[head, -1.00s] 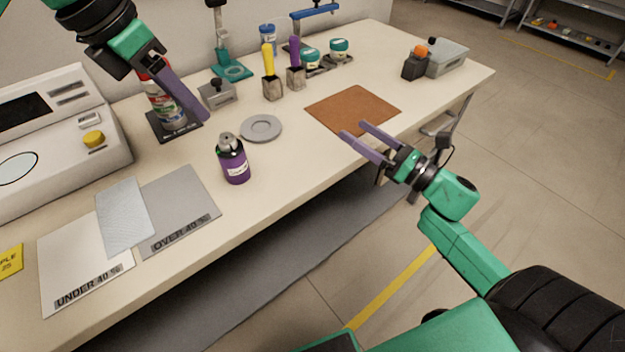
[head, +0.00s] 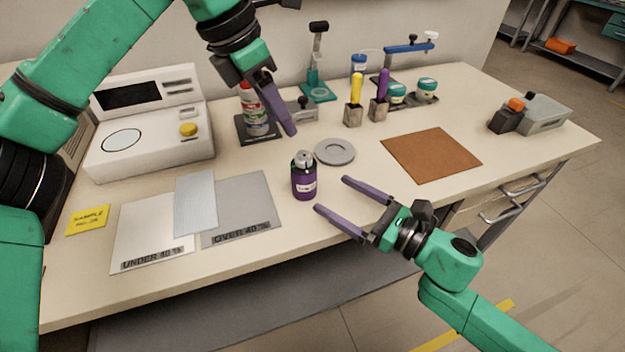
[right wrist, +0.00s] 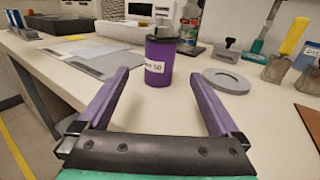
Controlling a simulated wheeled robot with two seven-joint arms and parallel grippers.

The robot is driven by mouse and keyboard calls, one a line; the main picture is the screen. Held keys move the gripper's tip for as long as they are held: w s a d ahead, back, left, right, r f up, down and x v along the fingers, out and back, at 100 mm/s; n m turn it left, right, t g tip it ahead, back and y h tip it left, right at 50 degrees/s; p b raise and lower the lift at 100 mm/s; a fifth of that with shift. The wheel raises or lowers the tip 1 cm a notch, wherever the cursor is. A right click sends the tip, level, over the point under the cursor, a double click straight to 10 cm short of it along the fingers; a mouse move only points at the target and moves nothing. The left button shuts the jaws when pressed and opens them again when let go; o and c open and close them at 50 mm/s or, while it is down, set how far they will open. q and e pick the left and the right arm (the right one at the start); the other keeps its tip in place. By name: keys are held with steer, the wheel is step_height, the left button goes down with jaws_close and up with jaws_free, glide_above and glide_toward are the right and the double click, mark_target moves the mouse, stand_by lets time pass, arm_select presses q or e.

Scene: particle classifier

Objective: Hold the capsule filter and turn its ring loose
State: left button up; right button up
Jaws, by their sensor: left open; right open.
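The capsule filter (head: 304,183) is a purple cylinder with a white label and a dark and grey top (head: 303,158). It stands upright on the bench. In the right wrist view the filter (right wrist: 159,62) stands just beyond the fingertips, between their lines. My right gripper (head: 332,194) is open and empty, its fingers pointing at the filter from the right without enclosing it. My left gripper (head: 289,130) is open and hangs above and behind the filter, in front of a spray can. Its fingers overlap in the head view, so the gap is hidden.
A grey round dish (head: 335,152) lies right behind the filter. Grey (head: 262,222) and white (head: 135,248) mats lie to its left. The spray can (head: 256,118) stands on a dark base. Handled tools (head: 354,112) stand further back. A brown mat (head: 432,160) lies right.

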mark_target(314, 182)
steer(key=x, duration=0.7)
steer(key=shift+w+a, duration=0.1)
steer(key=shift+a, duration=0.05)
jaws_close()
stand_by(0.6)
